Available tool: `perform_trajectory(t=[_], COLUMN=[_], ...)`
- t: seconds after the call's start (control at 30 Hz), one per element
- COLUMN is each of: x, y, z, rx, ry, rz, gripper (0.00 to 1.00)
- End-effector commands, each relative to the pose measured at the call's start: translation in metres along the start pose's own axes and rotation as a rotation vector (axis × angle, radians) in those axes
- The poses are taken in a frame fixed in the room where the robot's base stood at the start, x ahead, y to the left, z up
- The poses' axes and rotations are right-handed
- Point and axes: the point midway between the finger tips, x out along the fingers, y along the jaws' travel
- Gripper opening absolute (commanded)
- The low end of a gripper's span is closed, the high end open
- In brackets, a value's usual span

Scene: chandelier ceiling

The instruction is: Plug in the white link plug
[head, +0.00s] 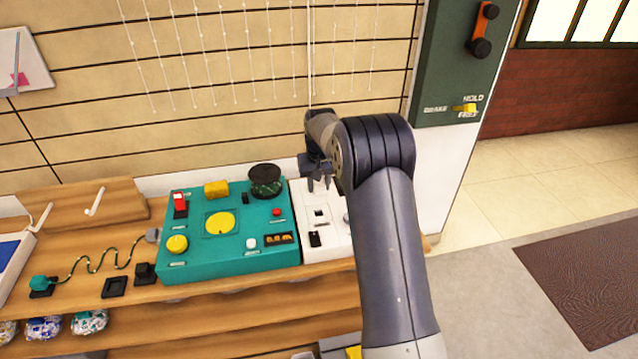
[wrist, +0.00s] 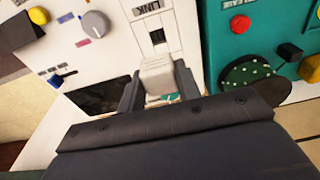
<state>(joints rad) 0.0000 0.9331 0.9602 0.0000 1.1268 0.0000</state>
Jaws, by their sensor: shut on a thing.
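The white link plug (wrist: 158,73) is held between the two fingers of my gripper (wrist: 159,84) in the wrist view. The gripper is shut on it. The LINK socket (wrist: 157,37), a small dark slot in a pale plate on the white panel (wrist: 185,22), shows just beyond the plug's far end. I cannot tell whether the plug touches the panel. In the head view my gripper (head: 318,183) points down over the back of the white panel (head: 305,225); the plug is not distinguishable there.
The teal console (head: 232,262) with buttons, a yellow dial and a dark round knob (head: 265,180) adjoins the white panel on the left. A green coiled cable (head: 95,262) lies farther left. A green-and-white cabinet (head: 450,130) stands to the right.

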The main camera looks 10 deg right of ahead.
Motion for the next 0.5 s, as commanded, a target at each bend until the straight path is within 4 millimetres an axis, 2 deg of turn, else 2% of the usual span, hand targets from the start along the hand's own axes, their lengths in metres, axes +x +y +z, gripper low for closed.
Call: perform_trajectory(t=[0.27, 0.5], x=[0.010, 0.032], y=[0.000, 0.000], z=[0.000, 0.003], rx=[0.000, 0.000], ry=[-0.001, -0.002], rz=[0.000, 0.000], gripper=[0.10, 0.10])
